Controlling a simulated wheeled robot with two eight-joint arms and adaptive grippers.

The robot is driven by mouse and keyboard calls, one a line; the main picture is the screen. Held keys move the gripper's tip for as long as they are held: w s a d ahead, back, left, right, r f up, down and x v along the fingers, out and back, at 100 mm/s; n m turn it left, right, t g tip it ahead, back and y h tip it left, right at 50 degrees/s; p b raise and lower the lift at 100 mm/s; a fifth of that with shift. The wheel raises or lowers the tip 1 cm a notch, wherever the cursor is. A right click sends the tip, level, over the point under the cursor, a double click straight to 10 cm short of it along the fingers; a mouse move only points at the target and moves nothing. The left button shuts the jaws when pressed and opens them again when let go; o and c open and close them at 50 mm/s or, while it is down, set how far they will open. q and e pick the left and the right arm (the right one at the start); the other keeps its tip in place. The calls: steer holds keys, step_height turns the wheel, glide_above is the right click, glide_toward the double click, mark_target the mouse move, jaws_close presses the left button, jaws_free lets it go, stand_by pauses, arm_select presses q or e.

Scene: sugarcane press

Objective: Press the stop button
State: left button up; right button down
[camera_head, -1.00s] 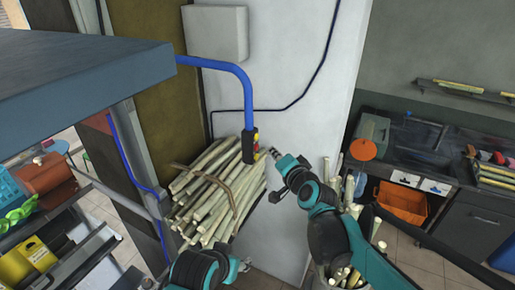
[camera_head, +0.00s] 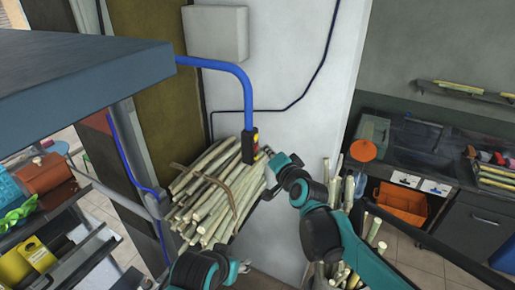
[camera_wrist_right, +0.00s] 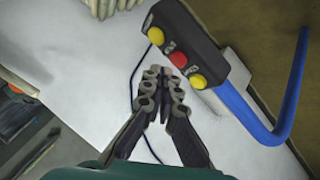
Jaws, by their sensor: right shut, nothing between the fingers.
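A black control box (camera_head: 250,145) hangs at the end of a blue pipe in the head view. The right wrist view shows the box (camera_wrist_right: 185,32) with a red button (camera_wrist_right: 178,59) between two yellow buttons (camera_wrist_right: 156,36) (camera_wrist_right: 197,81). The small labels beside them are too blurred to read. My right gripper (camera_head: 266,151) is shut and empty, just right of the box. In the wrist view its fingertips (camera_wrist_right: 162,74) lie just below the red button; I cannot tell whether they touch. My left gripper (camera_head: 243,267) shows partly at the bottom; its jaw state is unclear.
A tied bundle of cane (camera_head: 212,200) stands behind and below the box. The blue pipe (camera_head: 225,65) runs from a large blue-grey surface (camera_head: 80,85) at left. A white wall (camera_head: 285,70) is behind. More cane (camera_head: 340,275) stands below my right arm.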

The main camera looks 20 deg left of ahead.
steer(key=shift+a, duration=0.1)
stand_by(0.7)
steer(key=shift+w+a, duration=0.1)
steer(key=shift+a, duration=0.25)
steer(key=shift+a, duration=0.4)
stand_by(0.7)
steer(key=shift+d, duration=0.85)
steer(key=shift+s+d, duration=0.2)
steer(key=shift+d, duration=0.6)
steer(key=shift+s+d, duration=0.2)
steer(key=shift+d, duration=0.65)
steer(key=shift+s+d, duration=0.2)
steer(key=shift+d, duration=0.6)
